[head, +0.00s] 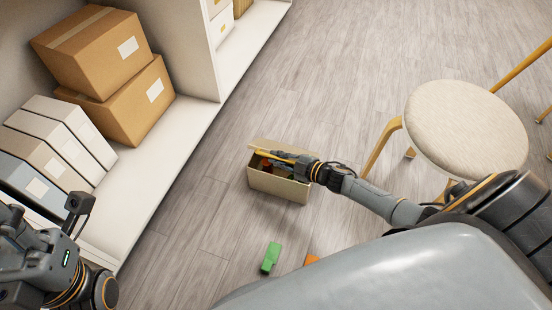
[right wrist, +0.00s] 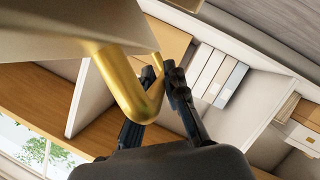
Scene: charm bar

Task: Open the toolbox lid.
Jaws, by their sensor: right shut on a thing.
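The beige toolbox (head: 278,186) stands on the floor in the middle of the head view. Its top looks at least partly open, with dark and reddish shapes showing inside. My right gripper (head: 268,156) is over the box and hides much of the opening. In the right wrist view, a gold handle (right wrist: 132,100) joins a beige panel (right wrist: 70,25), probably the lid. My right gripper (right wrist: 162,78) is shut on the handle. My left arm shows at the lower left of the head view, away from the box; its fingers cannot be made out.
A green block (head: 270,257) and a partly hidden orange piece (head: 312,260) lie on the floor near the box. A round stool (head: 465,125) stands to the right. A white shelf (head: 150,160) with cardboard boxes (head: 95,50) and binders (head: 60,135) runs along the left. Floor beyond the toolbox is clear.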

